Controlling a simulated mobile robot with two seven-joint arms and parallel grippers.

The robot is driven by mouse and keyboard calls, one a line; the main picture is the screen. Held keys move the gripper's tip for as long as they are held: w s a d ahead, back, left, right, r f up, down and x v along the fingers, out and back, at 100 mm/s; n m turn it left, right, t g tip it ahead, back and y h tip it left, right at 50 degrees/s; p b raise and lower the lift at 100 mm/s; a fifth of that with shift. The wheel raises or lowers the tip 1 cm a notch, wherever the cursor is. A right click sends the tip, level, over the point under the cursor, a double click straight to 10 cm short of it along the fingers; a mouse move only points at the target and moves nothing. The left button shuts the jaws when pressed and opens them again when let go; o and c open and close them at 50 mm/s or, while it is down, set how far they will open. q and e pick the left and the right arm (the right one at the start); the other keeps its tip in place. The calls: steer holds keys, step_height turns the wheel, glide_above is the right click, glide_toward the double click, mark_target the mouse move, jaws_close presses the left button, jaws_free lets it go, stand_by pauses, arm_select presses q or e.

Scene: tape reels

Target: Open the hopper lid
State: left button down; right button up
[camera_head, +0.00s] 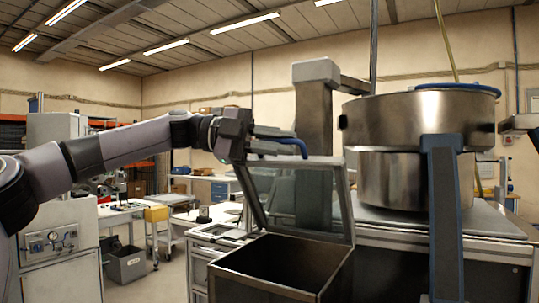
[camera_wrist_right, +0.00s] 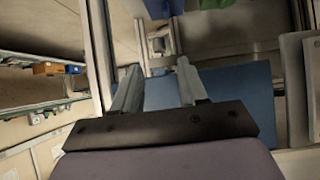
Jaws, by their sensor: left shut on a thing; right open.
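The hopper (camera_head: 281,262) is a dark open-topped box at the bottom middle of the head view. Its lid (camera_head: 345,200), a clear panel in a grey frame, stands steeply raised at the back of the box. My left gripper (camera_head: 290,144) comes in from the left and is shut at the lid's top edge; the exact contact is hard to see. My right gripper (camera_wrist_right: 158,80) shows in the right wrist view with its two fingers apart and nothing between them.
A big steel bowl (camera_head: 415,125) stands right of the hopper on a metal-topped bench, with a blue-edged upright (camera_head: 444,220) before it. A grey column (camera_head: 314,110) rises behind the lid. A grey bin (camera_head: 126,264) sits on the floor at left.

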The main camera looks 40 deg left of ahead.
arm_select(q)
steer(key=w, duration=0.1)
steer(key=w+r, duration=0.2)
steer(key=shift+w+a, duration=0.35)
steer(key=shift+a, duration=0.05)
steer(key=shift+w+a+r, duration=0.15)
steer(key=shift+w+r, duration=0.1)
steer(key=shift+w, duration=0.4)
steer(key=shift+w+a+r, duration=0.2)
steer(key=shift+w, duration=0.5)
steer(key=shift+w+a+r, duration=0.15)
steer(key=shift+w+r, duration=0.1)
steer(key=shift+w, duration=0.4)
steer(key=c, duration=1.2)
jaws_free()
steer(key=shift+v, duration=3.65)
